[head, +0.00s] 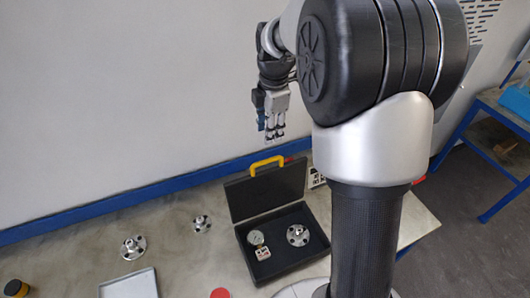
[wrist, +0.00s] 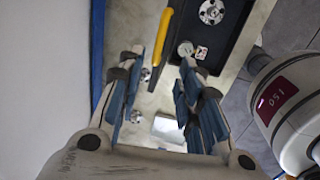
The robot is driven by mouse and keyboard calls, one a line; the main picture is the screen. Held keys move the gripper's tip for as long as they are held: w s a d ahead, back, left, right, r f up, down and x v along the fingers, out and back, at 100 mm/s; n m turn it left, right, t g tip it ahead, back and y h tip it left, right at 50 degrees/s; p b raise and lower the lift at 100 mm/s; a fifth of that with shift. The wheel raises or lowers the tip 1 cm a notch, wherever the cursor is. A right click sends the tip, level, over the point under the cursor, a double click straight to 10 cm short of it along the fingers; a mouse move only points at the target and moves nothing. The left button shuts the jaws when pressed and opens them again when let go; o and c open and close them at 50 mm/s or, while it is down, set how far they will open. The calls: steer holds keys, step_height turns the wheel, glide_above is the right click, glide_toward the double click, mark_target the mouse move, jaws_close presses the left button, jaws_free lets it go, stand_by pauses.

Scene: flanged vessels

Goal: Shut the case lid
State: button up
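The dark case (head: 262,279) lies on the table with its lid (head: 266,192) standing open at the back, near the wall. A yellow handle (head: 266,163) is on the lid's top edge. In the case are a round gauge (head: 255,238), a small pale block (head: 262,254) and a metal flange (head: 298,235). My gripper (head: 275,136) hangs above the lid, apart from it, with its fingers pointing down. In the wrist view my gripper (wrist: 160,68) has its fingers spread with nothing held; the yellow handle (wrist: 162,36) shows beyond and between them.
Two flanged metal parts (head: 133,247) (head: 201,223) stand left of the case. A grey tray (head: 130,286), a red round item (head: 220,293) and a yellow-and-black jar (head: 16,288) are near the front. The white wall with its blue strip (head: 120,199) is close behind the table.

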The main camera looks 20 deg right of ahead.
mark_target(267, 160)
steer(key=f, duration=0.4)
steer(key=w+f, duration=0.1)
steer(key=f, duration=0.8)
steer(key=shift+w, duration=0.2)
steer(key=shift+c, duration=0.4)
jaws_close()
